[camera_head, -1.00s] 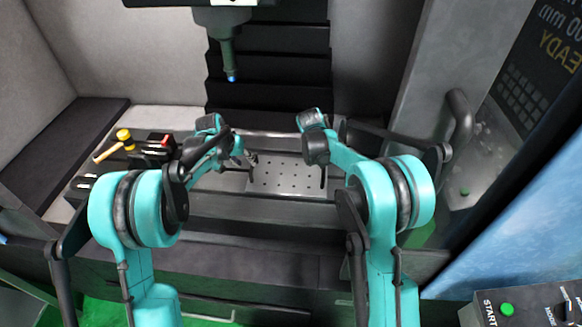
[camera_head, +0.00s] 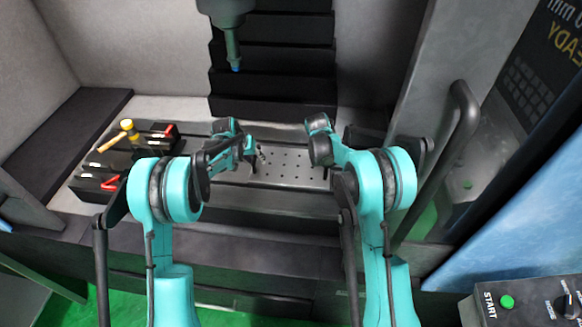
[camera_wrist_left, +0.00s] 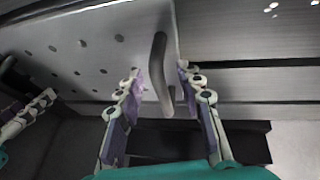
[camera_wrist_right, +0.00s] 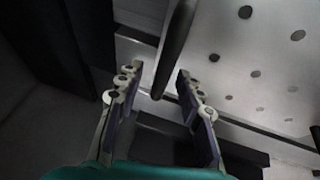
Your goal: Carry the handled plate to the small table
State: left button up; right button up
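The handled plate is a grey perforated sheet (camera_head: 292,172) on the machine bed in the head view, with a dark bar handle at each side. In the left wrist view, one handle (camera_wrist_left: 160,62) lies between the spread fingers of my left gripper (camera_wrist_left: 160,78), with gaps showing. In the right wrist view, the other handle (camera_wrist_right: 174,45) reaches between the fingers of my right gripper (camera_wrist_right: 156,76), which are also spread. Neither gripper visibly clamps its handle. Both arms partly hide the plate's ends in the head view. I cannot make out the small table.
A machine head with a blue-tipped tool (camera_head: 235,66) hangs above and behind the plate. A vertical handle (camera_head: 450,145) is at right, and a START control box (camera_head: 520,305) at lower right.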

pick_arm(q)
jog(key=shift+f, duration=0.15)
pick_arm(e)
jog(key=shift+f, duration=0.1)
pick_arm(q)
grip_shut()
pick_arm(e)
grip_shut()
pick_arm(q)
jog(key=shift+w+r, duration=0.1)
jog(key=shift+r, duration=0.15)
pick_arm(e)
jog(key=shift+w+r, duration=0.1)
jog(key=shift+r, duration=0.15)
